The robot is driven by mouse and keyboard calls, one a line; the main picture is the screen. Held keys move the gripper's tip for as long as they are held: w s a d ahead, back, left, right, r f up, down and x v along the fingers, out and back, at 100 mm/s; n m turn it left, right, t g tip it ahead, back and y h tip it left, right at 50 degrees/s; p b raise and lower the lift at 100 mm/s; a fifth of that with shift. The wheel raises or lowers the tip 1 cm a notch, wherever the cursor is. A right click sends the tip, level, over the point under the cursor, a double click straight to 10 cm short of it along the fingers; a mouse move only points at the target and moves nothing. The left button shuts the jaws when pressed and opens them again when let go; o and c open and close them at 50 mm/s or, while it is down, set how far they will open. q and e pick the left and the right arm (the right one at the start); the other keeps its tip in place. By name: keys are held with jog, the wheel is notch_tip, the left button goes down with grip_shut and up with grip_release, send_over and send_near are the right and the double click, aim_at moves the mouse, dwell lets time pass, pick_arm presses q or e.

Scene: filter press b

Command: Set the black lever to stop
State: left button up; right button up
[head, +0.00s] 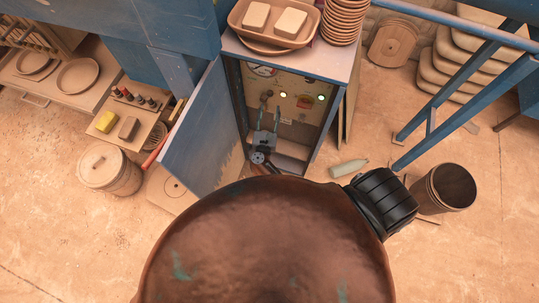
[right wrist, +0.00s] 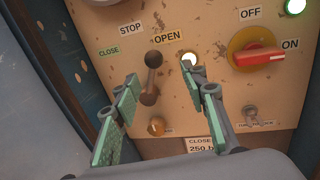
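The black lever (right wrist: 151,80) stands on the beige control panel (right wrist: 100,25) in the right wrist view. It points up, its upper knob just below the OPEN label (right wrist: 167,36). The STOP label (right wrist: 131,28) is up and left of it, and the CLOSE label (right wrist: 109,51) is further left. My right gripper (right wrist: 165,90) is open, with one green-padded finger on each side of the lever in the picture. I cannot tell whether either finger touches it. In the head view my right gripper (head: 265,122) reaches into the open cabinet. My left gripper is not in view.
A red switch (right wrist: 258,57) and lit lamps sit right of the lever. A small orange knob (right wrist: 156,126) is below it. The cabinet's blue door (head: 202,130) stands open on the left. A bottle (head: 348,168) and a bucket (head: 445,188) are on the floor to the right.

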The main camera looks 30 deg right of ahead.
aim_at(267, 96)
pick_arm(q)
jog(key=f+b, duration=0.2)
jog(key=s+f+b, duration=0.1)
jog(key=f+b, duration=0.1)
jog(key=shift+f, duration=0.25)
pick_arm(e)
jog(key=s+a+f+n+y, duration=0.1)
jog(key=s+f+n+y, duration=0.2)
jog(key=f+n, duration=0.4)
jog(key=s+a+f+n+y, duration=0.2)
jog(key=s+f+n+y, duration=0.1)
jog(key=f+n, duration=0.5)
jog(key=s+a+f+n+y, duration=0.2)
jog(key=f+n, duration=0.5)
jog(key=f, duration=0.4)
jog(key=shift+s+a+f+n+y, duration=0.25)
jog(key=shift+s+f+n+y, duration=0.15)
jog(key=shift+s+y, duration=0.15)
jog(key=shift+r, duration=0.1)
jog(key=shift+c, duration=0.5)
